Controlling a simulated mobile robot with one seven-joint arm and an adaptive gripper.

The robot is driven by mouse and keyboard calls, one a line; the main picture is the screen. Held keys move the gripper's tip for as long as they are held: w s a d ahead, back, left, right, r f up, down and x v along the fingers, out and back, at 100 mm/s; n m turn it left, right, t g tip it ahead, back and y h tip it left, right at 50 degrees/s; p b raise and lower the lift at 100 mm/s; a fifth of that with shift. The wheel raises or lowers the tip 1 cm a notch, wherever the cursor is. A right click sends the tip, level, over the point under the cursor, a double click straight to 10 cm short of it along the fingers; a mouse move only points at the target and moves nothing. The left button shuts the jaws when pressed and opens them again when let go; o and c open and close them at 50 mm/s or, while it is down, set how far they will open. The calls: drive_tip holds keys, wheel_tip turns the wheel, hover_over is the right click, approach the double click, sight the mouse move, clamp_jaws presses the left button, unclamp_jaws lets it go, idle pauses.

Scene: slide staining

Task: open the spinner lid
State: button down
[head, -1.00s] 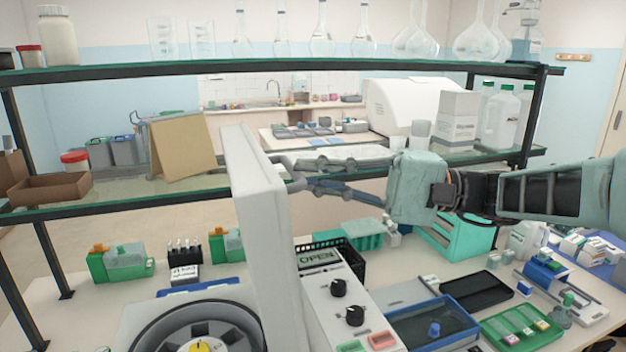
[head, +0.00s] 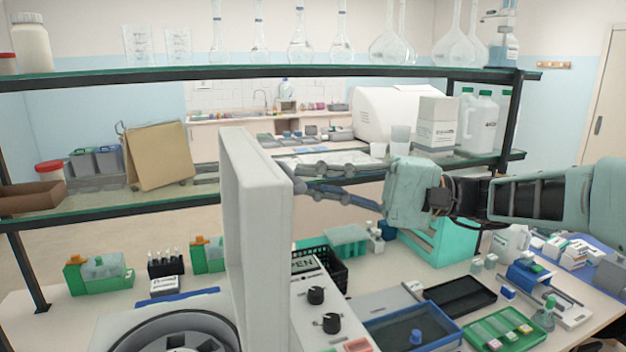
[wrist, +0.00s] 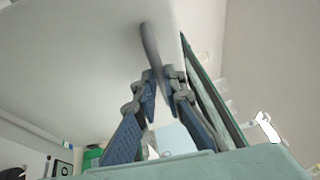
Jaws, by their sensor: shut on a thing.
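The spinner lid (head: 258,235) is a thick pale-grey slab standing raised, about upright, above the right side of the spinner. The round spinner bowl (head: 150,345) is uncovered and partly cut off by the lower frame edge. My gripper (head: 300,178) reaches in from the right to the far upper part of the lid; the lid partly hides its fingertips. In the wrist view, my gripper (wrist: 163,85) has its blue fingers shut on the grey lid handle (wrist: 150,42), which stands out from the broad lid face (wrist: 75,65).
A shelf rack (head: 110,205) crosses behind the lid, with a brown board (head: 158,157) and white jugs on it. The control panel with black knobs (head: 316,295) lies right of the lid. A blue tray (head: 415,325) and green box (head: 440,240) stand further right.

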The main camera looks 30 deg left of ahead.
drive_tip(key=shift+f, duration=0.35)
drive_tip(key=c, duration=2)
unclamp_jaws()
drive_tip(key=shift+s, duration=0.1)
drive_tip(key=shift+r, duration=0.1)
drive_tip(key=v, duration=1.2)
